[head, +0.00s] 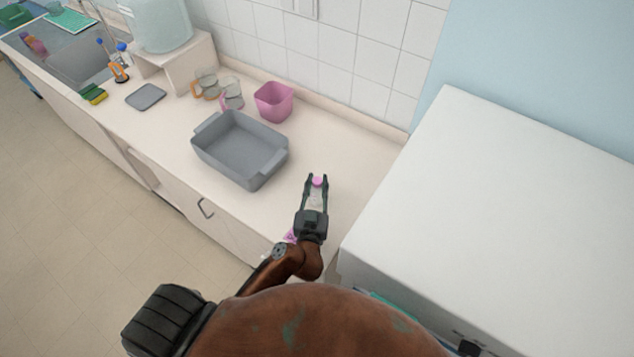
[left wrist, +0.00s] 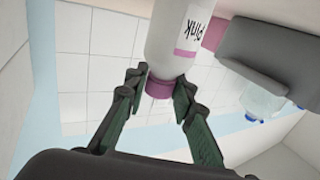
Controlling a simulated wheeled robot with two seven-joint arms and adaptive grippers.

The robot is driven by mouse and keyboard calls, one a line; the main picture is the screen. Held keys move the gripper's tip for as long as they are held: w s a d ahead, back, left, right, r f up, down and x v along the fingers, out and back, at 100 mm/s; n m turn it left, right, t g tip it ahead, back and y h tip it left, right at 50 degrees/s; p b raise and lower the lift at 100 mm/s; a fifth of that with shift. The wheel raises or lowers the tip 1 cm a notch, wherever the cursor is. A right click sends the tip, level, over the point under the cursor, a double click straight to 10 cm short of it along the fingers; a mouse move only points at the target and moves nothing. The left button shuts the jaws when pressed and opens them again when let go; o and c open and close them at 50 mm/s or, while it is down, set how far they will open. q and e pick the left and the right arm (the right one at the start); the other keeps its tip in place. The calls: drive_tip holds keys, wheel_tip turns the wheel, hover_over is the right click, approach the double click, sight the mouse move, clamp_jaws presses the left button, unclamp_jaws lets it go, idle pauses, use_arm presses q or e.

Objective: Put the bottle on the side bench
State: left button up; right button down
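The bottle (left wrist: 178,40) is whitish with a pink cap (left wrist: 158,88) and a white label reading "Pink". It appears upside down in the left wrist view. In the head view only its pink cap (head: 318,181) shows clearly, over the light bench (head: 355,160). My left gripper (head: 318,179) has its fingers on both sides of the cap and appears shut on it; the fingers also show in the left wrist view (left wrist: 158,92). The bottle's base is hidden, so I cannot tell whether it touches the bench. My right gripper is not in view.
A grey basin (head: 215,160) stands left of my gripper, with a pink container (head: 274,101) and mugs (head: 206,84) behind it. A large white block-like surface (head: 500,220) rises at the right. The bench between basin and block is mostly clear. A tiled wall closes the back.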

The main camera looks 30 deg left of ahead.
use_arm(q)
drive_tip(key=o, duration=0.4)
drive_tip(key=shift+c, duration=0.2)
drive_tip(key=v, duration=1.2)
drive_tip(key=shift+r, duration=0.1)
